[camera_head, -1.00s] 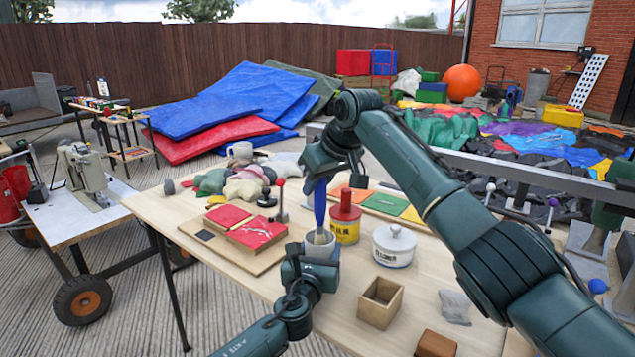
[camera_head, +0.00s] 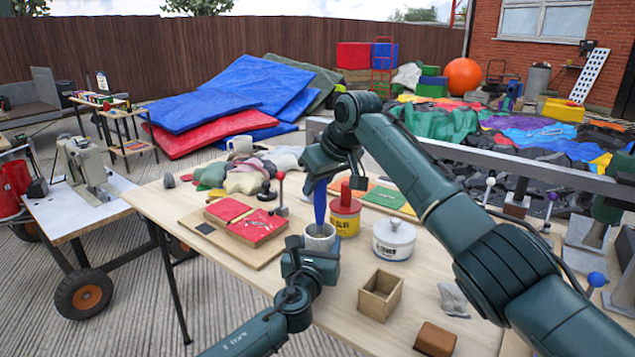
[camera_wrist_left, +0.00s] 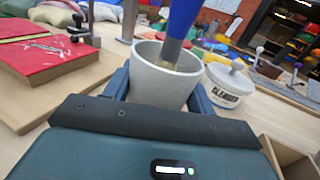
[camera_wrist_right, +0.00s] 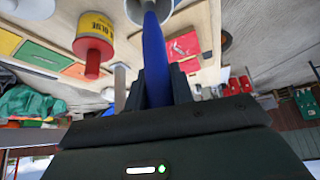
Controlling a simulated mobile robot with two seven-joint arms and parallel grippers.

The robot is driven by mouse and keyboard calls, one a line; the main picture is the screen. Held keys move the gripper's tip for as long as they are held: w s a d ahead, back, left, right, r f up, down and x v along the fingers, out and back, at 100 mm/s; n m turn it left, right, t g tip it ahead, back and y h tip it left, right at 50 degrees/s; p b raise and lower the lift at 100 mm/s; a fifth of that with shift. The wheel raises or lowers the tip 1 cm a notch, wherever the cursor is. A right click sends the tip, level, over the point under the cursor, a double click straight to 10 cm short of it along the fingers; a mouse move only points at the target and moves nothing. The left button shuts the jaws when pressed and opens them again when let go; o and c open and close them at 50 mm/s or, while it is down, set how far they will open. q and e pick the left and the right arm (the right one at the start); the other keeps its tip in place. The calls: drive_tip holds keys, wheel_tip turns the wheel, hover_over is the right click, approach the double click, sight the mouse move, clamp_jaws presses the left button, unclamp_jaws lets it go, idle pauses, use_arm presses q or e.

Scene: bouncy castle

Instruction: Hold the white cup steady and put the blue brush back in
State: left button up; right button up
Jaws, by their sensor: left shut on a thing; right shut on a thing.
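The white cup (camera_head: 319,238) stands on the table, looking light grey. My left gripper (camera_head: 312,258) is shut on it from the near side; in the left wrist view the cup (camera_wrist_left: 160,84) sits between the fingers. My right gripper (camera_head: 330,172) is above the cup, shut on the blue brush (camera_head: 320,203). The brush is near upright with its lower end inside the cup's mouth; the left wrist view shows the brush (camera_wrist_left: 178,30) reaching into the opening. Whether its tip touches the cup's bottom is hidden. The right wrist view shows the blue handle (camera_wrist_right: 155,62) between the fingers.
A yellow glue tin with a red top (camera_head: 345,215) stands close right of the cup. A white lidded pot (camera_head: 394,240) and an open wooden box (camera_head: 381,296) are further right. Red pads on a board (camera_head: 240,222) lie left. A red-knobbed post (camera_head: 280,190) stands behind.

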drive_tip(key=shift+f, duration=0.15)
drive_tip(key=shift+f, duration=0.35)
drive_tip(key=shift+f, duration=0.25)
drive_tip(key=o, duration=1)
drive_tip(key=shift+o, duration=0.2)
drive_tip(key=v, duration=1.2)
